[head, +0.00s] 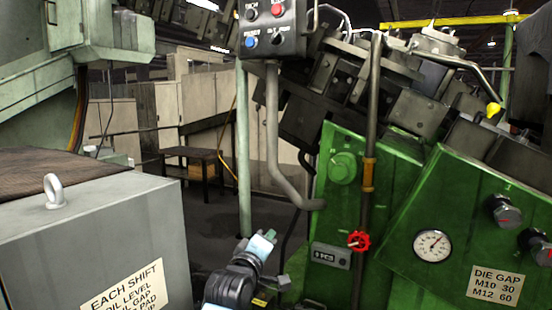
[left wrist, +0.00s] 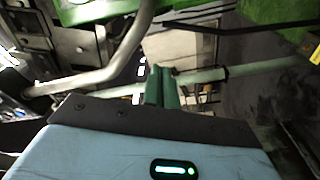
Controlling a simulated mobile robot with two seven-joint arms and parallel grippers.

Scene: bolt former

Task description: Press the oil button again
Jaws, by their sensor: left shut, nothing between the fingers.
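A grey control box (head: 272,32) hangs at the top of the head view on a bent grey pipe. It carries a red button (head: 277,10), a blue button (head: 250,42) and black controls. Its lettering is too small to read, so I cannot tell which one is the oil button. My left gripper (head: 264,241) is low in the middle of the head view, well below the box and apart from it. In the left wrist view its two fingers (left wrist: 163,86) are together, with nothing between them. My right gripper is not in view.
The green machine (head: 400,185) stands at right with a red valve wheel (head: 359,241), a gauge (head: 432,245) and a small grey counter box (head: 331,256). A grey cabinet (head: 95,240) with a lifting eye stands at left. Open floor lies between them, crossed by the pipe.

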